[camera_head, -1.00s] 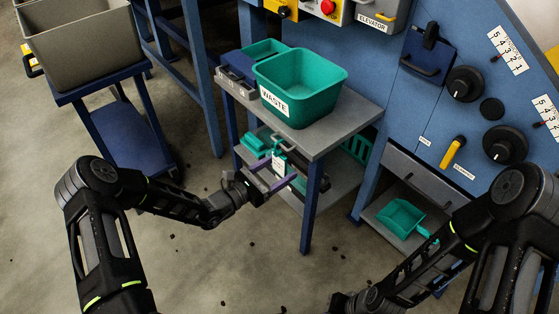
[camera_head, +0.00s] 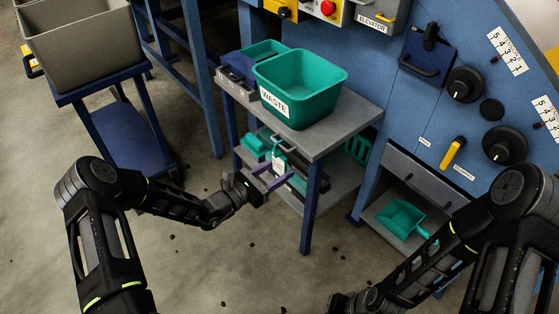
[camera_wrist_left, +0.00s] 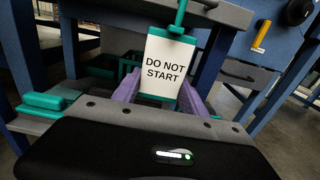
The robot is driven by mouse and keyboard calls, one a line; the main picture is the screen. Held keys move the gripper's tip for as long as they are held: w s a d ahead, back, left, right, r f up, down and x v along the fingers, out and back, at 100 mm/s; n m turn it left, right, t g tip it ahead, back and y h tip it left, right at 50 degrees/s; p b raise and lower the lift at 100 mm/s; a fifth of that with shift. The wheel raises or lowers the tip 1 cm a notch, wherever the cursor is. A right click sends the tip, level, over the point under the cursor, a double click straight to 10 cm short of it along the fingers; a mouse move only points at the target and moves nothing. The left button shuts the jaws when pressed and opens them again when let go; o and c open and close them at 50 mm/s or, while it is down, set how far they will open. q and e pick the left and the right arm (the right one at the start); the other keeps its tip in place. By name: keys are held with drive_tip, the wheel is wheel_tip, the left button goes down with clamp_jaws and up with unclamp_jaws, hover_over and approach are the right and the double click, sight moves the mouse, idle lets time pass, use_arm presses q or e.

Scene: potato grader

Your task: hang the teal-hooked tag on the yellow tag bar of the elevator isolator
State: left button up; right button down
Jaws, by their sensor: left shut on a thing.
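The tag is a white plate reading "DO NOT START" with a teal hook and teal lower edge; it fills the middle of the left wrist view (camera_wrist_left: 165,66). My left gripper (camera_wrist_left: 160,92) is shut on the tag, its purple fingers on either side of the plate's lower part. In the head view the tag (camera_head: 278,161) is small, upright above my left gripper (camera_head: 272,181), in front of the grey cart. The elevator isolator (camera_head: 378,22) is at the top, labelled "ELEVATOR", with a yellow bar (camera_head: 389,18) partly cut off. My right gripper (camera_head: 342,302) is at the bottom edge, its fingers unclear.
A teal waste bin (camera_head: 300,88) stands on the grey cart top (camera_head: 345,130). The blue machine panel (camera_head: 440,105) with black knobs and a yellow lever (camera_head: 453,152) rises right of it. A teal scoop (camera_head: 400,218) lies below. The floor left of the cart is mostly clear.

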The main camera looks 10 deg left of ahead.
use_arm(q)
drive_tip(key=shift+r+p, duration=0.85)
drive_tip(key=shift+r, duration=0.2)
drive_tip(key=shift+p+v, duration=0.65)
drive_tip(key=shift+v, duration=1)
drive_tip(key=p, duration=0.2)
approach(278, 166)
drive_tip(key=shift+w+d, duration=0.35)
drive_tip(key=shift+w, duration=0.1)
